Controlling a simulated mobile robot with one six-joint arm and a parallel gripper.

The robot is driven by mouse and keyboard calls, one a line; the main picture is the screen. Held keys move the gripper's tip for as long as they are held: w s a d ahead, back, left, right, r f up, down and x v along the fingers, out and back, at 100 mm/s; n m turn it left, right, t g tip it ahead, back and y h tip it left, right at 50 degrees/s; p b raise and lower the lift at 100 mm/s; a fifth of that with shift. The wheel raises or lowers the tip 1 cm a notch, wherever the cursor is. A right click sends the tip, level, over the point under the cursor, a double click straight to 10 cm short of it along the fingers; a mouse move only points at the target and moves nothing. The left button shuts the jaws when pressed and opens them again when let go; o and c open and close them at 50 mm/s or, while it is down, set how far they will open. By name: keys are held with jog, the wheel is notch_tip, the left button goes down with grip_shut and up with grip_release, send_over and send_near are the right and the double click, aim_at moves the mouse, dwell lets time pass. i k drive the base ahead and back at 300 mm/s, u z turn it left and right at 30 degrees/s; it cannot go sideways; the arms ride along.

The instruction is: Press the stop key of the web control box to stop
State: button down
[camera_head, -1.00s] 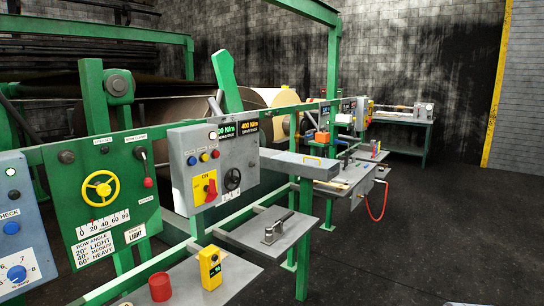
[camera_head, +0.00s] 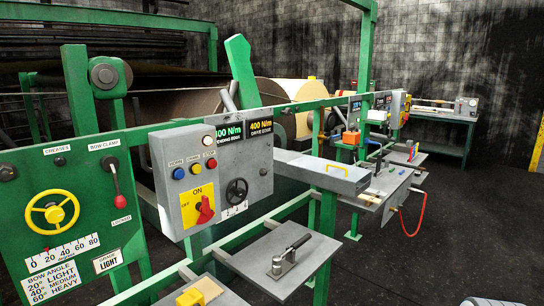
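The web control box (camera_head: 259,163) is a grey box on the green rail, left of the picture's middle. On its face are a blue key (camera_head: 178,173), a yellow key (camera_head: 195,168) and a red key (camera_head: 212,163) at the right of the row, which seems labelled STOP. A pale round lamp (camera_head: 208,139) glows above them. A red rotary switch (camera_head: 205,209) sits on a yellow plate below, and a black knob (camera_head: 237,191) is to its right. Nothing covers the keys.
A green panel (camera_head: 105,230) with a yellow handwheel (camera_head: 52,214) and red-knobbed lever (camera_head: 116,201) stands left. A shelf (camera_head: 245,258) with a metal clamp tool (camera_head: 290,257) juts out below the box. A grey beam (camera_head: 318,175) extends right. Dark floor (camera_head: 400,265) is open at right.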

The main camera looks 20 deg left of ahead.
aim_at(212, 164)
jog(key=u, duration=0.6)
jog(key=i, duration=1.35)
jog(key=u, duration=0.95)
jog(key=k, duration=0.8)
jog(key=u, duration=0.1)
jog(key=i, duration=0.9)
jog(key=z, duration=0.05)
